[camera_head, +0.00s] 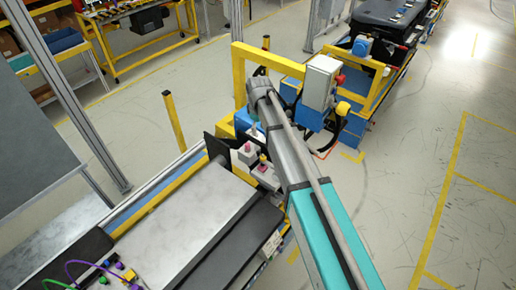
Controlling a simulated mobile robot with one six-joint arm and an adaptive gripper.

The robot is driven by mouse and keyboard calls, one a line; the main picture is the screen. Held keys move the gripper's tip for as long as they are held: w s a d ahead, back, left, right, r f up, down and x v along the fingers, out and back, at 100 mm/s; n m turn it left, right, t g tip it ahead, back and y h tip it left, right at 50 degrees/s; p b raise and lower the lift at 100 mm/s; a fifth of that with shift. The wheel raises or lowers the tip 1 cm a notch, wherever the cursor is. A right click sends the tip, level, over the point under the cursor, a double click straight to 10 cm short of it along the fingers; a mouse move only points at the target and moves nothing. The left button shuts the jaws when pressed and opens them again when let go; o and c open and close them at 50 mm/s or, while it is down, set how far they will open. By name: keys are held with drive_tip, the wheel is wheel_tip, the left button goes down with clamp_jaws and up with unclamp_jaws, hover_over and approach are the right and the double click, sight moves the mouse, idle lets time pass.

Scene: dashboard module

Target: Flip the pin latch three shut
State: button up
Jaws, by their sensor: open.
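My arm (303,195) reaches up from the lower right, and its wrist bends down near the far end of the dashboard module (180,215). My gripper (254,132) is small and partly hidden there, above small white blocks with pinkish-red tops (246,150). It is open, and I see nothing held in it. I cannot tell whether it touches anything. Pin latch three cannot be picked out at this size. My arm covers part of the module's far right side, so the latch may be hidden.
A yellow frame (238,75) and a grey box with a red button (322,80) stand just beyond my wrist. A yellow post (174,120) stands left of the module. Purple and green cables (85,264) lie at the near end. The floor at right (425,170) is clear.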

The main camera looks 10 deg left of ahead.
sight(258, 152)
drive_tip(key=shift+a+f+b, duration=0.1)
drive_tip(key=shift+f+b, duration=0.1)
drive_tip(key=shift+b, duration=0.1)
wheel_tip(258, 152, down, 13)
drive_tip(key=b, duration=1.3)
drive_tip(key=shift+f, duration=0.15)
idle(0.3)
idle(0.4)
clamp_jaws()
